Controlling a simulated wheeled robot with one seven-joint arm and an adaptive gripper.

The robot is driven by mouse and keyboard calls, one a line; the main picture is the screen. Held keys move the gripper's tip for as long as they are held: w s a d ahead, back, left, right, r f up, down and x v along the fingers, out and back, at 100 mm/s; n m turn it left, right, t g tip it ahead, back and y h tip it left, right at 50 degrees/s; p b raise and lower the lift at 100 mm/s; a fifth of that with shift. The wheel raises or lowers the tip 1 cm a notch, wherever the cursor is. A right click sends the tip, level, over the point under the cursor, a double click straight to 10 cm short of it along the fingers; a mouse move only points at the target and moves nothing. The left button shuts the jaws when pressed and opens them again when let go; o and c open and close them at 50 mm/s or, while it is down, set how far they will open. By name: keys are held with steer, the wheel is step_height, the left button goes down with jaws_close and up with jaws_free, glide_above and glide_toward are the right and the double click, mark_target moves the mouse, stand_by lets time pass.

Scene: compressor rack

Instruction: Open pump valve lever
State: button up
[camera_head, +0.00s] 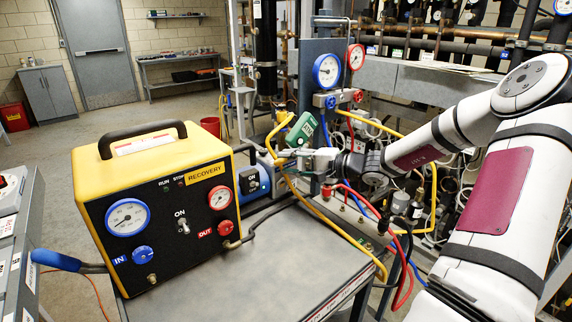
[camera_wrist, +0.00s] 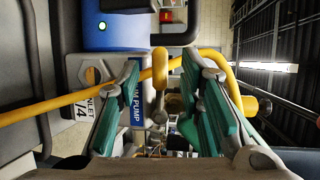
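In the wrist view, a short yellow lever (camera_wrist: 160,70) stands between my two fingers, with a metal pivot at its lower end. It lies close to a yellow hose that crosses behind it. My gripper (camera_wrist: 168,82) is open; its teal-padded fingers stand on either side of the lever, with visible gaps. The blue and white vacuum pump (camera_wrist: 125,32) is beyond the fingers. In the head view, the pump (camera_head: 256,181) sits behind the recovery unit, and my gripper (camera_head: 291,148) is beside it among yellow hoses. The lever is hard to tell from the hoses there.
The yellow and black recovery unit (camera_head: 160,205) stands on a grey cart top (camera_head: 285,270), left of my gripper. Yellow, red and blue hoses (camera_head: 400,255) hang at the right. A gauge manifold (camera_head: 338,98) rises behind. The cart top's front middle is clear.

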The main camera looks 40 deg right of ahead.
steer(key=shift+w+a+f, duration=0.15)
steer(key=shift+w+a, duration=0.1)
steer(key=shift+w, duration=0.35)
jaws_close()
steer(key=f+n+h+b, duration=0.1)
steer(key=b, duration=0.2)
steer(key=shift+w+f+n+g, duration=0.1)
steer(key=shift+f+n+g, duration=0.05)
steer(key=shift+n+g, duration=0.2)
steer(key=n+b, duration=0.1)
steer(key=h+b, duration=0.1)
steer(key=b, duration=0.1)
steer(key=shift+d+f+n, duration=0.1)
steer(key=shift+f+n, duration=0.25)
